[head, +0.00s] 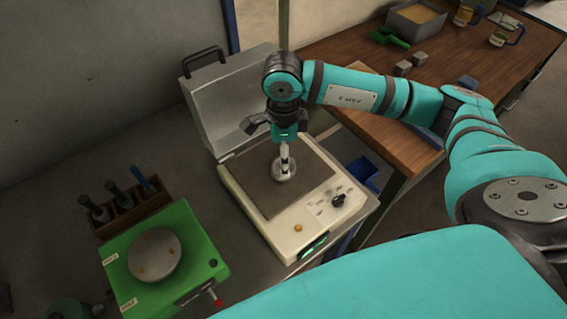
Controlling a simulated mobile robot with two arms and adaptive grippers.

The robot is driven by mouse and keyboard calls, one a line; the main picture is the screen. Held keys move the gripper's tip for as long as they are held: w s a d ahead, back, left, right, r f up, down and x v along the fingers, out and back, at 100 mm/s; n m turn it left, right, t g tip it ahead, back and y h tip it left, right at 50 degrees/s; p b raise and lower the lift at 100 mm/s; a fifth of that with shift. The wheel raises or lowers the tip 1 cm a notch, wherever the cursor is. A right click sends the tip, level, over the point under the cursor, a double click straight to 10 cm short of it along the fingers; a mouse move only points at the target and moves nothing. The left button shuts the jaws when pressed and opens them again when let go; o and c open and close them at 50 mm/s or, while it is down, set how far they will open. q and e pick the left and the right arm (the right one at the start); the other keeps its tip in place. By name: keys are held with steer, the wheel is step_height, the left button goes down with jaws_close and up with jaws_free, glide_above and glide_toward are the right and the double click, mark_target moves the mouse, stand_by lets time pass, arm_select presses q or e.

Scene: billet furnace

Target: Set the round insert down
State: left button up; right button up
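A small round metallic piece, apparently the round insert (285,172), is at the middle of the dark plate (268,196) of a white machine (297,240). My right gripper (284,154) comes down from above, directly over it. Its narrow light fingertip end meets the top of the piece and appears shut on it. The fingers are small and partly hidden by the wrist, so the grip is hard to see. I cannot tell whether the piece rests on the plate or hangs just above it. My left gripper is not in view.
The machine's grey lid (222,100) stands open behind the plate. A green unit (190,262) with a round disc (155,254) is at lower left, beside a wooden rack (130,206) of dark-handled tools. A blue bin (362,170) and wooden bench (450,70) are right.

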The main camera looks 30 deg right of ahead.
step_height(320, 180, up, 8)
steer(key=b, duration=0.1)
steer(key=shift+f, duration=0.15)
stand_by(0.4)
